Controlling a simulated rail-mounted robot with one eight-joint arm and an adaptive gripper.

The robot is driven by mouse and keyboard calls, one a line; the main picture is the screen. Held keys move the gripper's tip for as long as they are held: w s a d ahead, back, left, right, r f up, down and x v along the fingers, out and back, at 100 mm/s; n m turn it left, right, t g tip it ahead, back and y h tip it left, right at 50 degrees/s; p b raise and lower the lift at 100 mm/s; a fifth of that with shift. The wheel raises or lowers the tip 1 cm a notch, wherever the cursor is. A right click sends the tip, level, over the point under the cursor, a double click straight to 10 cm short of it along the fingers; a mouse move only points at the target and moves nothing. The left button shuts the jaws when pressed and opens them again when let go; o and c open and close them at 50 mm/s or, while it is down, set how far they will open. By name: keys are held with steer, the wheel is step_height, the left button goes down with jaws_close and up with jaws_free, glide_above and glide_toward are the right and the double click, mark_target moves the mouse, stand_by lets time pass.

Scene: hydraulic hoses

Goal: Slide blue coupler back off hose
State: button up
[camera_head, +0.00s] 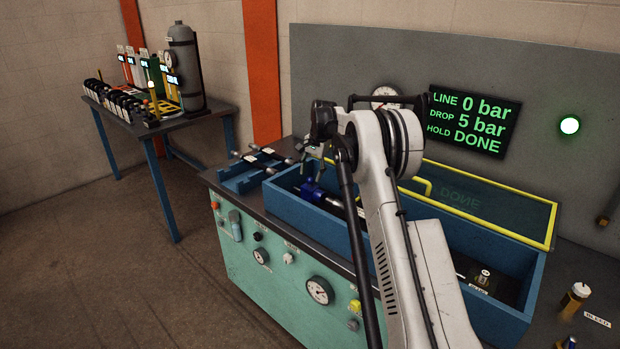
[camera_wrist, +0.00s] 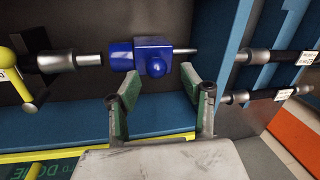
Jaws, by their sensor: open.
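The blue coupler (camera_wrist: 152,55) is a block with a rounded knob and a collar on its left side. It sits inside the blue test trough, with a thin metal rod out of its right side. A silver hose end fitting (camera_wrist: 70,62) lies to its left, in line with it and with a gap between them. My gripper (camera_wrist: 157,82) is open, its two fingers just below the coupler in the wrist view and apart from it. In the head view the blue coupler (camera_head: 313,188) shows below my gripper (camera_head: 318,152).
The blue trough (camera_head: 440,270) has a yellow-framed lid (camera_head: 480,205) standing open behind. Two tagged hoses (camera_wrist: 275,95) rest on a blue rack. A yellow handle (camera_wrist: 18,75) is at left. The screen (camera_head: 470,122) reads LINE 0 bar, DROP 5 bar, HOLD DONE; a green lamp glows.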

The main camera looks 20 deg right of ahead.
mark_target(315, 188)
step_height(315, 188, up, 9)
steer(key=s+d, duration=0.1)
steer(key=shift+s+r, duration=0.15)
steer(key=shift+s, duration=0.1)
stand_by(0.3)
steer(key=s+a+r+n+t+b, duration=0.1)
steer(key=s+a+r+n, duration=0.1)
steer(key=s+a+r, duration=0.45)
steer(key=s+a+r+n+t+h, duration=0.1)
steer(key=s+a+r+n, duration=0.2)
steer(key=s, duration=0.6)
steer(key=s+a+r+b, duration=0.1)
steer(key=s+a+r, duration=0.3)
steer(key=s+a, duration=0.3)
steer(key=s+a+f+n+t, duration=0.1)
steer(key=s+a+f+n, duration=0.1)
steer(key=s, duration=0.8)
steer(key=s+a+f+n+t+b, duration=0.1)
steer(key=s+a+f+n, duration=0.1)
steer(key=s+f, duration=0.4)
steer(key=s+a+f+n+t, duration=0.1)
steer(key=s+a+f, duration=0.3)
steer(key=s, duration=0.9)
steer(key=shift+s+a+f+n+b, duration=0.3)
steer(key=shift+f+n+b, duration=0.1)
steer(key=shift+f+n, duration=0.2)
